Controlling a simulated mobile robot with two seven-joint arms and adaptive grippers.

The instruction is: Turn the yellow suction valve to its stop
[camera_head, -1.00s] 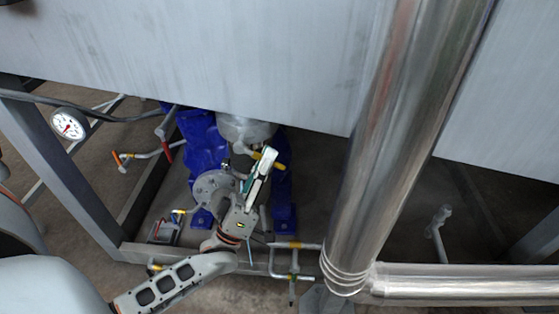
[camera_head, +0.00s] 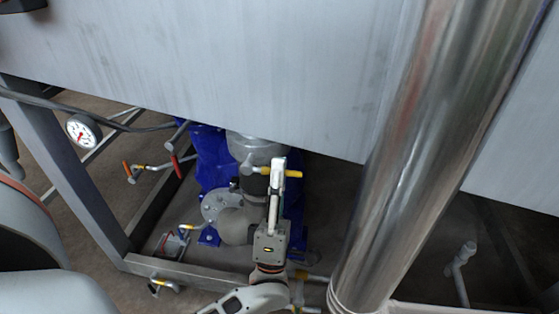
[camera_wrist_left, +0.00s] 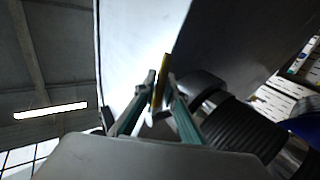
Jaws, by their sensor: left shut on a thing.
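The yellow suction valve handle (camera_head: 293,174) sticks out to the right beneath the silver pump housing (camera_head: 255,148), close to level in the head view. My left gripper (camera_head: 278,166) reaches up from below and is shut on the handle, whose yellow end shows to the right of the fingers. In the left wrist view the thin yellow handle (camera_wrist_left: 164,70) stands between the two fingertips of my left gripper (camera_wrist_left: 160,88). The gripper hides part of the handle. My right gripper is not in view.
A thick steel pipe (camera_head: 430,150) runs down the right side, and a grey tank wall (camera_head: 220,70) hangs above. A blue pump (camera_head: 212,160) is behind my arm. A frame post (camera_head: 65,170) and a gauge (camera_head: 83,131) are at left. Red-handled valves (camera_head: 175,165) are nearby.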

